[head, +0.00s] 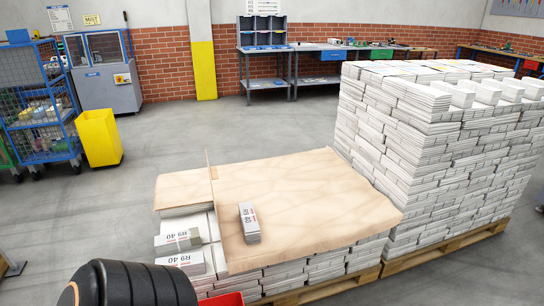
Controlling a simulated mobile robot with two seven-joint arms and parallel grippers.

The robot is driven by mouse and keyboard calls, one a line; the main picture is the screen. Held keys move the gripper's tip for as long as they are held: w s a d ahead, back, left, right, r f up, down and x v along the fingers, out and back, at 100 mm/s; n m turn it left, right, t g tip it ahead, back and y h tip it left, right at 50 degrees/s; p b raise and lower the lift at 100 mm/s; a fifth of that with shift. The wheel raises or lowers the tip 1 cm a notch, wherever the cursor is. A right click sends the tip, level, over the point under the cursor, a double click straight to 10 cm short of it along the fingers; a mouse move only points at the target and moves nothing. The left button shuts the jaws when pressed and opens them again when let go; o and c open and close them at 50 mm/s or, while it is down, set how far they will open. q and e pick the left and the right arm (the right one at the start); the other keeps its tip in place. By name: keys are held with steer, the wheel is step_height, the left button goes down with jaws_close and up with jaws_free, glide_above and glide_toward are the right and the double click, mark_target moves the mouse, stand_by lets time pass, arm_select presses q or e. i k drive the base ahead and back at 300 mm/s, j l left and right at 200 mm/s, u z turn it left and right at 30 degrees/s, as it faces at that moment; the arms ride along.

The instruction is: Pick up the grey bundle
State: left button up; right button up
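A small grey-white bundle (249,228) with a printed top lies on the brown paper sheet (310,190), near the front of the low stack. Two similar bundles marked "R9 40" lie at the stack's front left corner, one behind (178,241) and one in front (182,262). All three look whitish to grey, so I cannot tell by colour alone which is meant. Neither of my grippers shows in the head view. A dark rounded part, likely my own arm, shows at the bottom left.
A tall stack of white bundles (420,150) stands on a wooden pallet (445,250) at the right, against the low stack. A yellow bin (99,137) and a blue mesh cart (38,105) stand at the left. The grey floor (250,125) behind is clear.

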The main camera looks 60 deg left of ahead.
mark_target(250, 227)
steer(key=i+l, duration=0.15)
steer(key=i, duration=0.2)
steer(key=i+l+u, duration=0.1)
steer(key=i, duration=0.3)
steer(key=i+l, duration=0.25)
steer(key=i+u, duration=0.3)
steer(key=u, duration=0.15)
steer(key=i+u, duration=0.6)
steer(key=u, duration=0.25)
steer(key=i+u, duration=0.15)
steer(key=u, duration=0.3)
steer(key=i+u, duration=0.2)
steer(key=u, duration=0.25)
steer(key=i+u, duration=0.2)
steer(key=u, duration=0.25)
